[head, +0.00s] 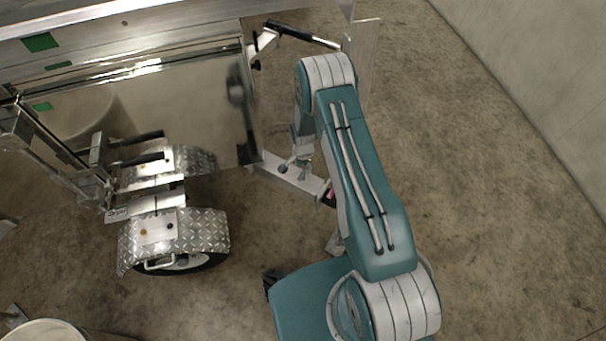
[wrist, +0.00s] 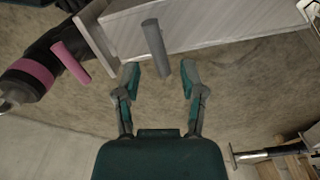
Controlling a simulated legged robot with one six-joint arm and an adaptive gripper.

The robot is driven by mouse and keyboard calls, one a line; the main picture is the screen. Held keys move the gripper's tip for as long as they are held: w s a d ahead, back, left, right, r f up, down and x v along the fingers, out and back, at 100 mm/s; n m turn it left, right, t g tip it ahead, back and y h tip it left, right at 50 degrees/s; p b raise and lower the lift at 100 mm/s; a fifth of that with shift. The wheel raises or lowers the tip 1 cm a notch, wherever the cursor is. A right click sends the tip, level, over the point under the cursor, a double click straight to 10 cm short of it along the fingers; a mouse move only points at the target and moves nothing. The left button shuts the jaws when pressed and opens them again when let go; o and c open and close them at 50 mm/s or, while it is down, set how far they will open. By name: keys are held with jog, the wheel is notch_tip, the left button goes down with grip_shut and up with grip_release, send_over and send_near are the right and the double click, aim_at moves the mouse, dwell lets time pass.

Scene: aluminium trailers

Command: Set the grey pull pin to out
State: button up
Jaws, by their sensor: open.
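In the wrist view, the grey pull pin (wrist: 154,46) is a plain grey rod standing out from a pale metal beam (wrist: 190,28). My gripper (wrist: 160,75) is open, with one finger on each side of the pin's near end. I cannot tell whether either finger touches it. In the head view, my gripper (head: 302,168) is small and hangs over the trailer's metal beam (head: 290,175). The grey pin is not clear there.
A pink pin (wrist: 70,62) and a black cylinder with a pink band (wrist: 28,78) lie left of the grey pin. A trailer body (head: 170,100) and wheels with tread-plate fenders (head: 175,232) stand left. Concrete floor (head: 480,200) is open at right, before a wall (head: 540,70).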

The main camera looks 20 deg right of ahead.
aim_at(304, 172)
jog(key=f, duration=0.4)
jog(key=shift+d+f, duration=0.15)
jog(key=shift+d, duration=0.05)
jog(key=shift+a+f, duration=0.1)
jog(key=shift+f, duration=0.6)
grip_shut()
